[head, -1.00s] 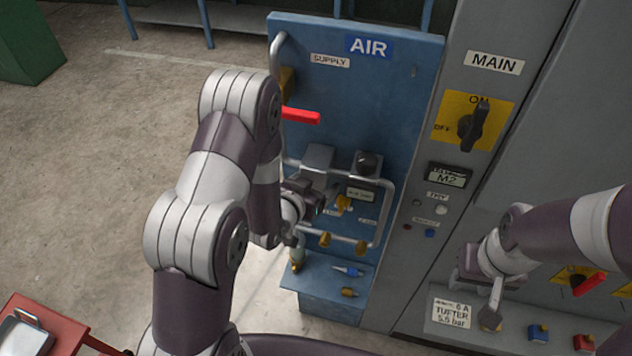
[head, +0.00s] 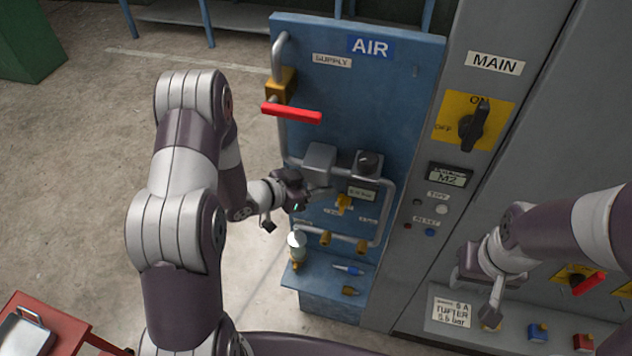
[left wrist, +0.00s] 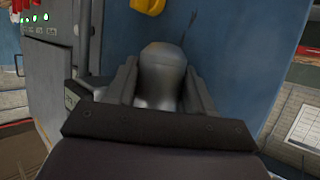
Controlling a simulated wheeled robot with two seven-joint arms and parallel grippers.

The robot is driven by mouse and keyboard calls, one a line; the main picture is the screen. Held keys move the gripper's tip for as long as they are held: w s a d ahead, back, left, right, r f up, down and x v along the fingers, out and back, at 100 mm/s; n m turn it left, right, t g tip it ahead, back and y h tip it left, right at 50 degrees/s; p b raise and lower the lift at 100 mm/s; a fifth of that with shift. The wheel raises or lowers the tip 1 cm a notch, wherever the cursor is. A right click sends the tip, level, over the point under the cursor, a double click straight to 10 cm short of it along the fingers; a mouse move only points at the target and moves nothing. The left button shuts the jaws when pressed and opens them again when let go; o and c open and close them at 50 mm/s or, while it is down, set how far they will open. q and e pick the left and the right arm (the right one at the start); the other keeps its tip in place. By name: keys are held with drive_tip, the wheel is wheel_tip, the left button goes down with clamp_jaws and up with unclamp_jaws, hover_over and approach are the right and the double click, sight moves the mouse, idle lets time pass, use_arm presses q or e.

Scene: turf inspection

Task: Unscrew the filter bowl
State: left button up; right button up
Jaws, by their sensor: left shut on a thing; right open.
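The filter (head: 320,158) is a grey block on the pipe of the blue AIR panel. The grey, rounded filter bowl (left wrist: 162,72) sits between the two fingers of my left gripper (left wrist: 161,88) in the left wrist view. In the head view my left gripper (head: 312,200) reaches in from the left just below the filter block, shut on the bowl, and its fingers and wrist hide most of the bowl. Whether the bowl's thread is loose cannot be told. My right gripper (head: 490,298) is open and empty in front of the grey cabinet at the right.
A red lever (head: 291,113) sticks out above the filter. A whitish bottle-like part (head: 297,245) stands below my left gripper by the blue ledge (head: 322,285).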

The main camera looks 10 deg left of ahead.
use_arm(q)
drive_tip(key=shift+r, duration=0.1)
drive_tip(key=shift+w+a+r+m+g+h+p, duration=0.15)
drive_tip(key=shift+m+g+h+p, duration=0.25)
drive_tip(key=shift+m+h, duration=0.25)
drive_tip(key=shift+m+g+h+p, duration=0.3)
drive_tip(key=shift+m+g+h, duration=0.15)
drive_tip(key=shift+m+g, duration=0.35)
drive_tip(key=shift+f+m+g+h, duration=0.2)
drive_tip(key=shift+m+g+h, duration=0.4)
drive_tip(key=shift+m+g, duration=0.45)
